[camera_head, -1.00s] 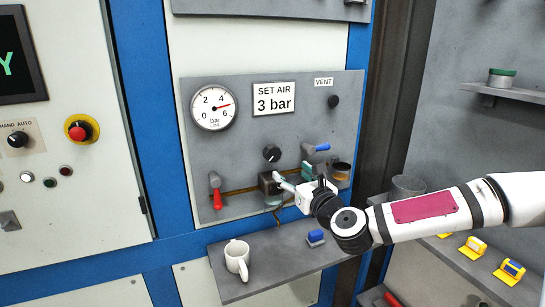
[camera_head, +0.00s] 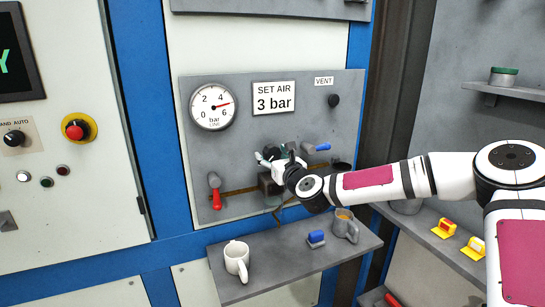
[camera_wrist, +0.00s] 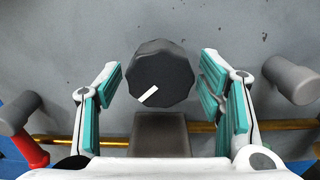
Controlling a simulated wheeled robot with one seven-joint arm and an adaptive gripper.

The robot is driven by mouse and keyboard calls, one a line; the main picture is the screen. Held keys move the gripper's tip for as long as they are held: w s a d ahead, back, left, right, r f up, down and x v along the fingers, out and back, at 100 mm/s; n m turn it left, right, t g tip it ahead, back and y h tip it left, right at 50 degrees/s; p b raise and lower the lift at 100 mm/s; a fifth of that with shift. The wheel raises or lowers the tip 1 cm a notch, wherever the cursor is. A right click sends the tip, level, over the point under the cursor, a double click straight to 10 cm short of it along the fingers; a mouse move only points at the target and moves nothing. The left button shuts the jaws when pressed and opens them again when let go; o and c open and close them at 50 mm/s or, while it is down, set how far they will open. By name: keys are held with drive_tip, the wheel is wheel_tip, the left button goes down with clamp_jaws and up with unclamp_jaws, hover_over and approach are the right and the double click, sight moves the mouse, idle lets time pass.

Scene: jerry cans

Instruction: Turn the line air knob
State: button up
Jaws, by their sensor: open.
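The black line air knob (camera_wrist: 160,72) has a white pointer mark, which faces its lower left edge in the wrist view. In the head view it is mostly hidden behind my gripper (camera_head: 273,158). My gripper is open, with one teal-padded finger on each side of the knob in the wrist view. Gaps show between the pads and the knob. A sign (camera_head: 274,97) reads SET AIR 3 bar.
Beside the knob are a red-handled valve (camera_head: 216,194) on the left and a blue-handled valve (camera_head: 317,148) on the right. A dark block (camera_wrist: 160,135) sits below it on a brass pipe (camera_wrist: 70,140). The shelf below holds a white mug (camera_head: 237,260) and a grey mug (camera_head: 345,225).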

drive_tip(key=c, duration=1.2)
drive_tip(key=shift+o, duration=0.2)
